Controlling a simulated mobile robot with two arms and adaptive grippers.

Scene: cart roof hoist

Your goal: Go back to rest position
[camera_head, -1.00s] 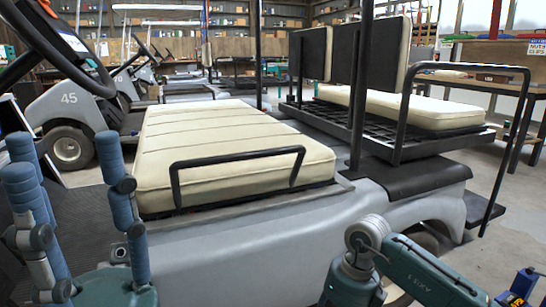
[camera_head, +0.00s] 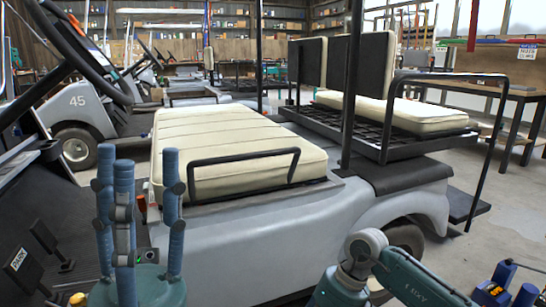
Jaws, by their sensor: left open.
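My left gripper (camera_head: 147,160) stands at the lower left with its blue padded fingers pointing up. The fingers are apart, with nothing between them. It is in front of the near golf cart's floor and the left end of its cream seat (camera_head: 238,150). My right arm (camera_head: 405,277) comes in at the bottom right, in front of the cart's rear wheel. Blue finger-like parts of my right gripper (camera_head: 510,283) show at the lower right corner, partly cut off. I cannot tell how far they are spread.
The near cart's grey body (camera_head: 270,225) fills the middle, with a black armrest rail (camera_head: 245,158), roof post (camera_head: 351,85) and rear seat (camera_head: 400,112). A steering wheel (camera_head: 75,40) is at the upper left. Another cart marked 45 (camera_head: 78,100) stands behind. Open floor lies at the right.

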